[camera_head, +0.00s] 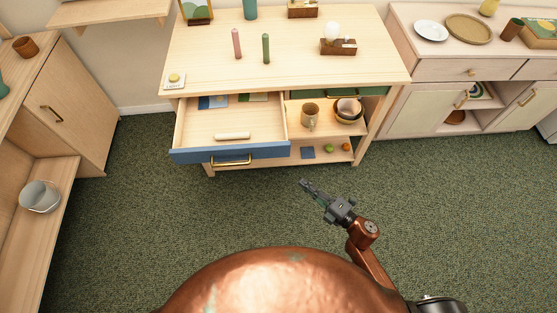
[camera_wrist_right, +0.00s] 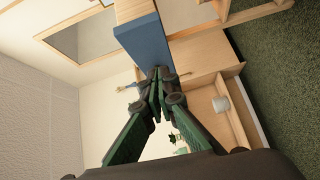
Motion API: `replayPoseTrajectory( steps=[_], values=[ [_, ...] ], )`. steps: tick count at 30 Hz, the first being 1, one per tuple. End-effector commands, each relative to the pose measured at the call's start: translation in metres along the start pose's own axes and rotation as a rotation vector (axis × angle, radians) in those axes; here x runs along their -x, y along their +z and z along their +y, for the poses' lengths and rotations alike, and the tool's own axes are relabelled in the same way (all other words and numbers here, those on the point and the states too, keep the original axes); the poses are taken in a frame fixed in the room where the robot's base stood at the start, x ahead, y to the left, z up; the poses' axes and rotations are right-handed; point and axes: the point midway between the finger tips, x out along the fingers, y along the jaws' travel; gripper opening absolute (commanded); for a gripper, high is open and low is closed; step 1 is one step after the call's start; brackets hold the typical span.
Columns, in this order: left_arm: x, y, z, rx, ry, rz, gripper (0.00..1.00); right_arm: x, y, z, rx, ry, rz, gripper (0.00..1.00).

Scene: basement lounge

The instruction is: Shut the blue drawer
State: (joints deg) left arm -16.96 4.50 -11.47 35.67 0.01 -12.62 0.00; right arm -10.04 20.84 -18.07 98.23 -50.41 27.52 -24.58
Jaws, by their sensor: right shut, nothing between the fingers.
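The blue drawer (camera_head: 268,151) is pulled out from the left side of the wooden desk, and its inside shows from above. Its front carries a brass handle (camera_head: 231,161). A pale rod (camera_head: 232,136) and flat blue and green items lie inside. My right gripper (camera_head: 304,184) is shut and empty. It is over the carpet, to the right of the drawer front and apart from it in the head view. In the right wrist view the blue front (camera_wrist_right: 146,42) is beyond the shut fingertips (camera_wrist_right: 158,74), which partly hide the handle. My left gripper is not in view.
The desk top (camera_head: 200,55) holds pink and green candles, a bulb lamp and a switch. Right of the drawer, open shelves hold a mug (camera_head: 310,114) and bowls (camera_head: 348,109). Cabinets stand at left and right. Green carpet (camera_head: 140,215) in front is clear.

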Motion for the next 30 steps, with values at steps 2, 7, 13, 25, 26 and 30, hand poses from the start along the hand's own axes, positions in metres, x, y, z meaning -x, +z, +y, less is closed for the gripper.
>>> replayPoseTrajectory(
  steps=[2, 7, 13, 25, 26, 30],
  values=[
    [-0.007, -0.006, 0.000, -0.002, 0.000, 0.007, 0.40, -0.004, -0.012, 0.008, 0.048, 0.018, 0.038, 0.00],
    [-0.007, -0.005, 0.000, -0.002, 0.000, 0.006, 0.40, -0.019, -0.018, 0.017, 0.071, 0.030, 0.057, 0.00],
    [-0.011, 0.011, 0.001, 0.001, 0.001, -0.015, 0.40, -0.057, -0.020, 0.017, 0.069, 0.030, 0.056, 0.00],
    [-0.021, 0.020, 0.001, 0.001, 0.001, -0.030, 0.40, -0.123, -0.006, 0.018, 0.068, 0.026, 0.052, 0.00],
    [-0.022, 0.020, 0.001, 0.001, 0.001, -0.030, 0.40, -0.126, -0.004, 0.018, 0.067, 0.026, 0.052, 0.00],
    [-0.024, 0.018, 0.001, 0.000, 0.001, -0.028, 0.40, -0.133, 0.003, 0.019, 0.066, 0.026, 0.052, 0.00]
  ],
)
